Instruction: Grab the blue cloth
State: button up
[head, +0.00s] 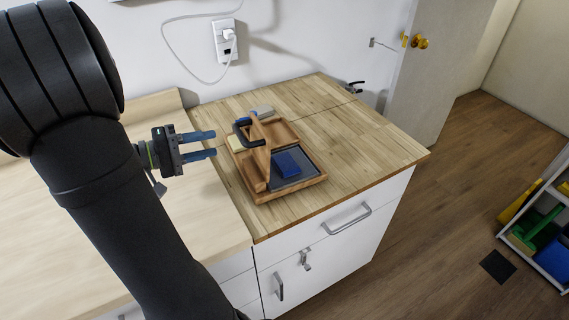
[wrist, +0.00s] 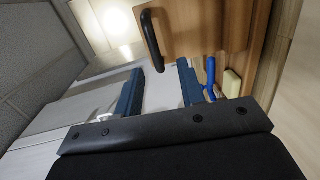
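A folded blue piece that looks like the blue cloth (head: 287,164) lies in the front right compartment of a wooden caddy (head: 262,197) on the counter. I cannot make it out in the wrist view. My gripper (head: 212,144) is open and empty, with its two blue fingers apart, left of the caddy and pointing toward it. In the wrist view my gripper (wrist: 158,75) shows a clear gap between the fingers, and the caddy's wooden side (wrist: 200,25) with its dark handle (wrist: 152,40) is ahead.
The caddy's upright divider (head: 262,165) stands between my gripper and the blue piece. A blue-handled item (wrist: 210,78) and a pale yellow block (wrist: 232,83) sit in the caddy near my right finger. The counter (head: 365,145) right of the caddy is clear.

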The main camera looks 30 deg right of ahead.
jog(key=o, duration=1.4)
jog(key=shift+d, duration=0.1)
